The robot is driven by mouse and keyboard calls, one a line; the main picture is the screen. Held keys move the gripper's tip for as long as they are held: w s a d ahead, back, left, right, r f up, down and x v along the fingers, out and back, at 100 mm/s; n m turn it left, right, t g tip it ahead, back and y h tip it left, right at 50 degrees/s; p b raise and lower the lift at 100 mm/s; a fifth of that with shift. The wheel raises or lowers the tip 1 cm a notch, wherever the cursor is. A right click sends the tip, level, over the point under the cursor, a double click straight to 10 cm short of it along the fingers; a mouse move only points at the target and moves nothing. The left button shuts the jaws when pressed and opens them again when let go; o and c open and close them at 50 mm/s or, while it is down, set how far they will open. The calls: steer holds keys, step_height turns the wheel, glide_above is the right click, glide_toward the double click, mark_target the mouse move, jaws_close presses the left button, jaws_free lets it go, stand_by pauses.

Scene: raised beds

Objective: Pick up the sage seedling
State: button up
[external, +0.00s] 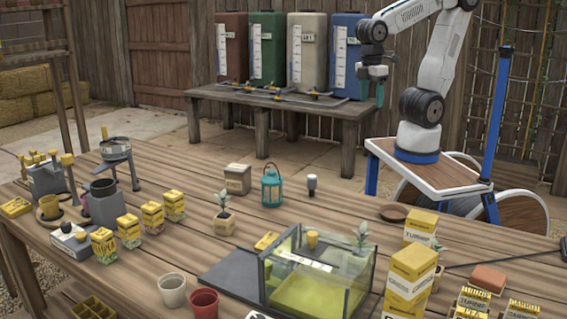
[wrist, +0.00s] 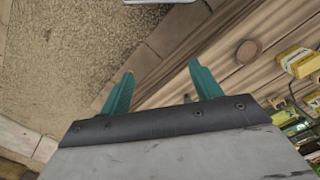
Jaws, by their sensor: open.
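Two pale grey-green seedlings show in the external view, and I cannot tell from it which is sage. One seedling (external: 224,200) stands upright in a small tan pot (external: 222,224) in the middle of the table. The other seedling (external: 360,237) is in the right part of the clear-walled box (external: 318,290), its lower part seen through the glass. My gripper (external: 373,98) is raised beyond the table's far side, well away from both. Its teal fingers are apart and empty in the wrist view (wrist: 160,70). Neither seedling can be made out there.
A teal lantern (external: 271,186) and a small tan box (external: 238,179) stand behind the potted seedling. Yellow cartons (external: 410,276) crowd the right side, seed packets (external: 152,217) the left. White (external: 172,291) and red (external: 204,304) cups stand in front. A brown saucer (wrist: 249,50) lies near the far edge.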

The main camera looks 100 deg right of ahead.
steer(key=w+a+f+m, duration=0.3)
steer(key=w+a+f, duration=0.2)
steer(key=a, duration=1.1)
steer(key=w+a+f+m, duration=0.3)
steer(key=w+a+f, duration=0.2)
steer(key=w+a, duration=0.6)
steer(key=w+a+f+m, duration=0.3)
steer(key=w+a+f, duration=0.2)
steer(key=a, duration=1.6)
steer(key=shift+w+f+m+t, duration=0.15)
steer(key=shift+w+f+t, duration=0.05)
steer(key=shift+w, duration=0.75)
steer(key=shift+w+f+m+t, duration=0.15)
steer(key=shift+w+t, duration=0.05)
steer(key=shift+w, duration=0.75)
steer(key=shift+m, duration=0.4)
steer(key=shift+f+m, duration=0.15)
steer(key=shift+m, duration=0.25)
steer(key=f, duration=0.7)
steer(key=shift+s+f, duration=0.25)
steer(key=c, duration=1.1)
